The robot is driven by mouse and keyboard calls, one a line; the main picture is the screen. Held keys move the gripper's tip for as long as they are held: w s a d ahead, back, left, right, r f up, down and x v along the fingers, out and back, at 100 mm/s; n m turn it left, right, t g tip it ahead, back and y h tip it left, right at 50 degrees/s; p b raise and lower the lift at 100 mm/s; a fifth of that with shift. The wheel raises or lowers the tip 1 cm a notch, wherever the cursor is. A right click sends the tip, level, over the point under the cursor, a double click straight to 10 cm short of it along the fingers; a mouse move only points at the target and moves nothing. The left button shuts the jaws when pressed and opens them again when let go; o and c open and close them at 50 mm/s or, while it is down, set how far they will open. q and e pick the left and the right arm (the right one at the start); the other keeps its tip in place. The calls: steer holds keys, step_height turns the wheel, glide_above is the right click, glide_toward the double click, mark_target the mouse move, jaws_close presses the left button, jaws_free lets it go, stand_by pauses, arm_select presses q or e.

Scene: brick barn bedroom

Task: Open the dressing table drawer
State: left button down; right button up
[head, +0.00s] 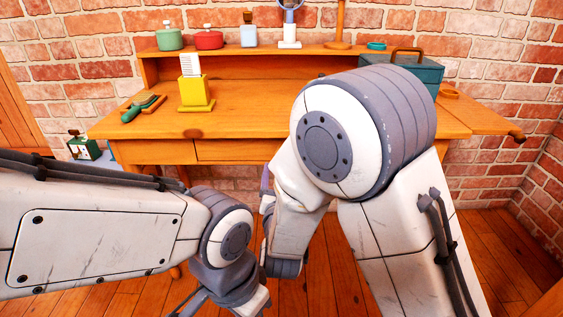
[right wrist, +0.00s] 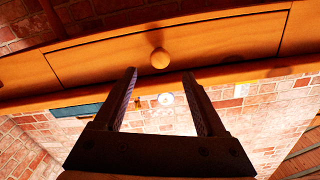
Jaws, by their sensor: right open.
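The orange wooden dressing table (head: 270,110) stands against the brick wall. Its drawer front (head: 232,151) looks flush with the frame in the head view. In the right wrist view the drawer front (right wrist: 215,42) carries a round wooden knob (right wrist: 160,58). My right gripper (right wrist: 159,73) is open and empty. The knob shows just beyond its fingertips, in line with the gap between them. In the head view my right arm hides most of that gripper and the knob. My left gripper (head: 215,306) is low at the bottom edge, partly cut off, its jaws unclear.
On the tabletop are a yellow block-like holder (head: 196,93), a green-handled brush (head: 142,107) and a teal box (head: 415,72). The raised shelf holds a green pot (head: 169,37) and a red pot (head: 208,38). Wooden floor (head: 490,250) is clear at the right.

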steer(key=w+b, duration=0.1)
steer(key=w, duration=0.7)
steer(key=shift+w+b, duration=0.3)
steer(key=shift+w, duration=0.1)
jaws_close()
stand_by(0.9)
